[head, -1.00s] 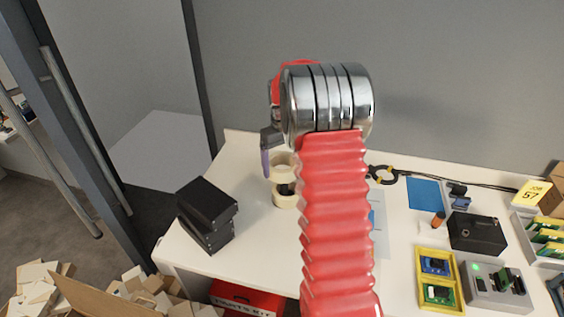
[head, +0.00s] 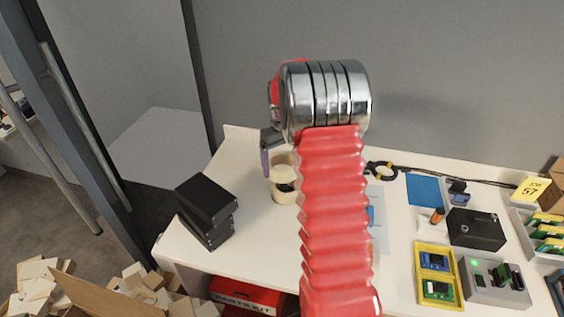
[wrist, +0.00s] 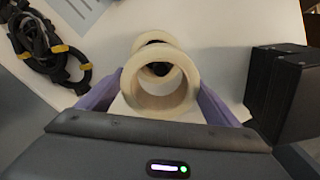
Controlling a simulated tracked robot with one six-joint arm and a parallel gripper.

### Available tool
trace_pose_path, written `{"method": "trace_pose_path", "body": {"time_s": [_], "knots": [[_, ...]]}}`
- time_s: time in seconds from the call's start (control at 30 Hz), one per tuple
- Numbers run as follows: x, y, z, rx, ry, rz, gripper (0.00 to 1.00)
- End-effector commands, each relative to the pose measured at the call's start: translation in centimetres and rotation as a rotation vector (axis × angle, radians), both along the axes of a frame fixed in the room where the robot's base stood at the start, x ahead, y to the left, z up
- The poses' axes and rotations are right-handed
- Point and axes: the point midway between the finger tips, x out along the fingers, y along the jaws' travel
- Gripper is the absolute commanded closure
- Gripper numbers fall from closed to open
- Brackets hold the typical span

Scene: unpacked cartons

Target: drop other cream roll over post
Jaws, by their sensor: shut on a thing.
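My gripper (wrist: 160,98) has its two purple fingers shut on a cream roll (wrist: 136,95), seen from above with its hole open. Through and behind the hole, a second cream roll (wrist: 150,48) stands on the table with a dark post top (wrist: 158,69) inside it. In the head view the held roll (head: 282,160) is above the lower cream roll (head: 283,196), with a dark part between them. My red arm covers their right side, and one purple finger (head: 265,163) shows at the left. I cannot tell whether the held roll touches the post.
Stacked black boxes (head: 206,205) stand left of the rolls and close to the right finger in the wrist view (wrist: 287,92). Coiled black cable (wrist: 45,50) lies on the other side. A blue mat (head: 425,189), yellow tray (head: 420,273) and grey device (head: 492,283) sit further right.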

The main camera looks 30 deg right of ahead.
Motion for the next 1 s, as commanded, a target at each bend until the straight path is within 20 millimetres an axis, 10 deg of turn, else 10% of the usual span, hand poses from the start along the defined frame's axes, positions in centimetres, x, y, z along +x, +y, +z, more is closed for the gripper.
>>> {"method": "trace_pose_path", "body": {"time_s": [0.97, 1.0], "knots": [[0.0, 0.0, -2.7, 0.0, 0.0, 0.0, 0.43], [0.0, 0.0, -2.8, 0.0, 0.0, 0.0, 0.14]]}}
